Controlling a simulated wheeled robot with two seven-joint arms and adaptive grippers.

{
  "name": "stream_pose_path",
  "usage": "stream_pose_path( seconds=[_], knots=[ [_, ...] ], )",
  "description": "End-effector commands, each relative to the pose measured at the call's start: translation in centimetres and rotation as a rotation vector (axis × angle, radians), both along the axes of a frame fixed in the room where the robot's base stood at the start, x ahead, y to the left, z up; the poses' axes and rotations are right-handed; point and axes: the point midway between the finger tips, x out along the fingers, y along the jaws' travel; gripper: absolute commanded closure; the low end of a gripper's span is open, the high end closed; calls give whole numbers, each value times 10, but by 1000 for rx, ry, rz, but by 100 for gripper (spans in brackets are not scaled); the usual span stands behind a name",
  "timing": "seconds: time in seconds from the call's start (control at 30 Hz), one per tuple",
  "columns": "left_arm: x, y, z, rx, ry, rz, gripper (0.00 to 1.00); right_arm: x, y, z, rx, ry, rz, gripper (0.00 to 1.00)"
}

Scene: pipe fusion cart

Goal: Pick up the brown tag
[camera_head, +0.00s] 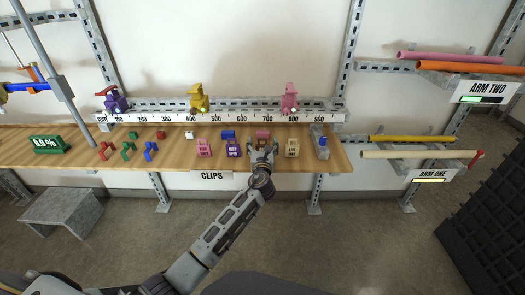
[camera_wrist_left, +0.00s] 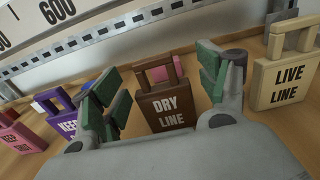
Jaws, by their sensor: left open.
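The brown tag (camera_wrist_left: 168,106) reads "DRY LINE" and stands upright on the wooden bench, with a looped handle on top. In the left wrist view it sits between the two green-padded fingers of my left gripper (camera_wrist_left: 158,84), with gaps on both sides. In the head view my left gripper (camera_head: 262,152) is over the bench front and largely hides the tag. The gripper is open and holds nothing. My right gripper does not show.
A cream "LIVE LINE" tag (camera_wrist_left: 286,82) stands just right of the gripper. A purple tag (camera_head: 233,148) and a pink tag (camera_head: 204,148) stand to the left. A pink block (camera_head: 263,133) lies behind. The measuring rail (camera_head: 225,117) runs along the back.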

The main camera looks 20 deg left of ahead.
Motion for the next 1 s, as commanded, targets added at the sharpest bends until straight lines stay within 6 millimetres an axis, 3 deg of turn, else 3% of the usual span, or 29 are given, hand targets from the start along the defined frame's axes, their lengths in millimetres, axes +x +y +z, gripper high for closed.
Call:
stream_pose_path(
  seconds=[0.27,0.6,1.0],
  knots=[
    [0,0,0,0,0,0,25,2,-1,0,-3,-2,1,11],
    [0,0,0,0,0,0,64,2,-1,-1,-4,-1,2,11],
    [0,0,1,0,0,0,64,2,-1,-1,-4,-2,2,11]
  ],
)
